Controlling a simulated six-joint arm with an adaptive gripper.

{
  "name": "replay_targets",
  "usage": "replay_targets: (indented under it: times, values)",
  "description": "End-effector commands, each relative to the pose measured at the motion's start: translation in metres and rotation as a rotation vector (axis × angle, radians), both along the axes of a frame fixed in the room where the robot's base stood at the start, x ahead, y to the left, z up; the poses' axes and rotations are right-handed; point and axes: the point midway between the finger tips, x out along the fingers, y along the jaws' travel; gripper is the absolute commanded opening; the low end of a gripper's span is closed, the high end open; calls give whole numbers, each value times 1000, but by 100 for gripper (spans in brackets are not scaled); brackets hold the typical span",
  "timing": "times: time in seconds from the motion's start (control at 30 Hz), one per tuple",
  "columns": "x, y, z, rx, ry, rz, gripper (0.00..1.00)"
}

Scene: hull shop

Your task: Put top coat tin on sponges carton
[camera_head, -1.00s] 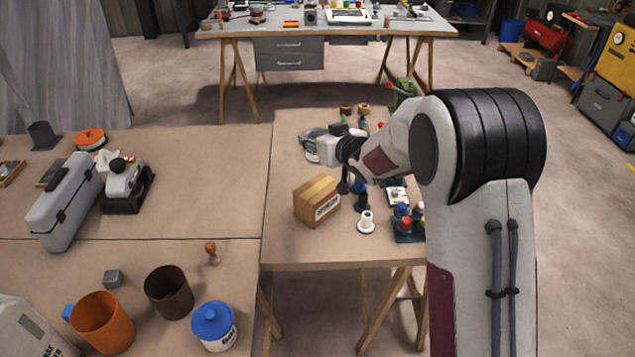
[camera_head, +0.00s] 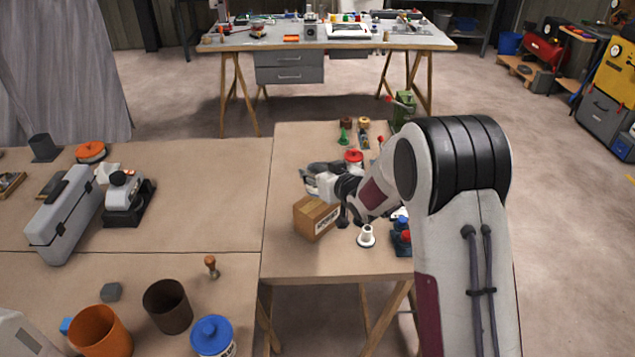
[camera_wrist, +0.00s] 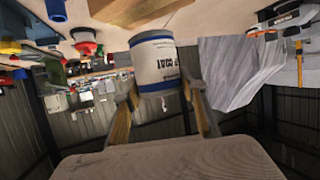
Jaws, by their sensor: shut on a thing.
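The top coat tin (camera_wrist: 155,62), white with blue bands and part of the word COAT showing, sits between the fingers of my gripper (camera_wrist: 160,92) in the wrist view. My gripper is shut on it. In the head view my gripper (camera_head: 318,180) is just above and behind the sponges carton (camera_head: 312,217), a brown box with a printed label on the side table.
A white spool-like piece (camera_head: 366,237) and a dark holder with coloured caps (camera_head: 402,236) stand right of the carton. A red-lidded container (camera_head: 353,157) is behind my gripper. The side table (camera_head: 290,262) is bare at its front left.

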Motion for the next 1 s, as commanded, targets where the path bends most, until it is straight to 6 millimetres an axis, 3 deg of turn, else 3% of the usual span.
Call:
replay_targets:
  times: [0.4,0.9,0.93,0.97,1.0]
  values:
    - [0,0,-34,1,0,0,11]
    - [0,0,-38,0,-1,-1,11]
    - [0,0,-39,-1,1,-1,49]
    - [0,0,-39,-1,1,-1,56]
    - [0,0,-39,-1,1,-1,58]
